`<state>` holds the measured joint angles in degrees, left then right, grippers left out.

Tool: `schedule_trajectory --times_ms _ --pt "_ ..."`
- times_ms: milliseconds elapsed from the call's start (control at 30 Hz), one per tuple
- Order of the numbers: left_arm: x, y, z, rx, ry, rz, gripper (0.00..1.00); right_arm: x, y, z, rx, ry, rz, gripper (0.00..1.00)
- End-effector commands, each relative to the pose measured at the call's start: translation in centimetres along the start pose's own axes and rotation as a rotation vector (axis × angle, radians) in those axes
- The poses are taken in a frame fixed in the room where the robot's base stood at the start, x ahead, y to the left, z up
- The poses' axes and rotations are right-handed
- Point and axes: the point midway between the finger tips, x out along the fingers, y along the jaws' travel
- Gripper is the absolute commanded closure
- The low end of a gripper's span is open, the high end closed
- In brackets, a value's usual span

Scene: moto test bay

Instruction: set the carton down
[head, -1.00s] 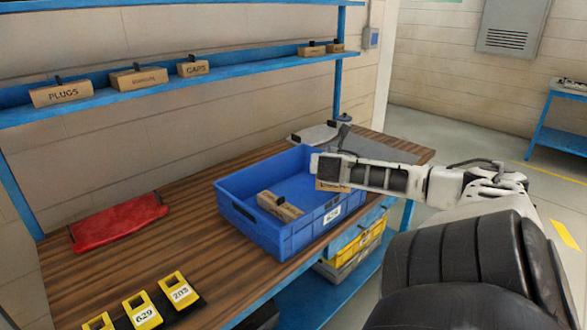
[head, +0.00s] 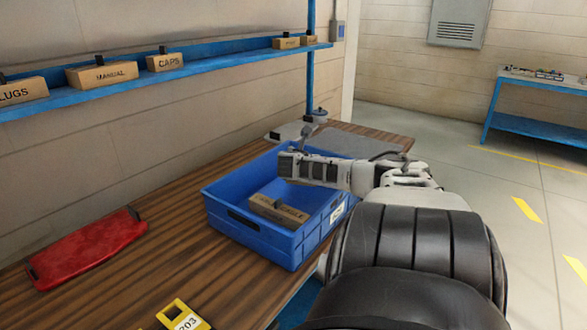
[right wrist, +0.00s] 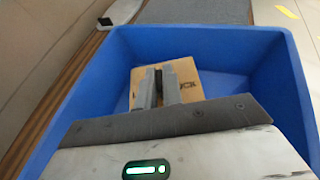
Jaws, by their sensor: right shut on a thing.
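My right gripper (right wrist: 158,86) is shut on the grip of a brown carton (right wrist: 190,82). In the right wrist view this carton is inside the outline of a blue crate (right wrist: 262,54), with part of a dark label showing. My left gripper is not in view.
The crate stands on a wooden bench (head: 170,255). A red pad (head: 86,247) lies at left, and a yellow numbered tag (head: 183,315) is in front. Labelled cartons (head: 102,74) stand on a blue shelf (head: 215,73) behind. Bench between pad and crate is clear.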

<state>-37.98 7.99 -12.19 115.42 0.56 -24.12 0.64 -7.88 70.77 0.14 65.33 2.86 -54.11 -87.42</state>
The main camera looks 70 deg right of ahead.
Motion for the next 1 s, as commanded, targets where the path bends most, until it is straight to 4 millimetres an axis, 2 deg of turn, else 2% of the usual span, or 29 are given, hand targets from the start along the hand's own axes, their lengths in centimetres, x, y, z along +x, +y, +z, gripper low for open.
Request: schedule_trajectory --times_ms 33,100,333,533,867,900,967,1000 --pt "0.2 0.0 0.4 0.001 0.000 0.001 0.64 0.5 0.0 -1.2 0.005 0.001 0.000 1.00" --pt "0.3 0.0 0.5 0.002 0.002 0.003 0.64 0.9 0.0 -2.2 0.004 0.001 0.000 1.00" --pt "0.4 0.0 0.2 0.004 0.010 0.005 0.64 1.6 0.0 -3.9 0.002 -0.001 0.001 1.00" --pt "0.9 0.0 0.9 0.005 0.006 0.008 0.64 2.7 0.0 -6.5 0.002 0.000 0.000 1.00" --pt "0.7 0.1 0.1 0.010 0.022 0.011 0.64 2.9 0.0 -6.8 0.000 -0.002 0.001 1.00" --pt "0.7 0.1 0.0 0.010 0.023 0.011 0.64 2.9 0.0 -7.0 -0.001 0.000 0.001 0.86" --pt "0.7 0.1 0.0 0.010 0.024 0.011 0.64 2.9 0.0 -7.0 -0.001 0.000 0.001 0.70" --pt "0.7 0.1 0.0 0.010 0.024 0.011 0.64 2.9 0.0 -7.0 -0.001 0.000 0.001 0.70"
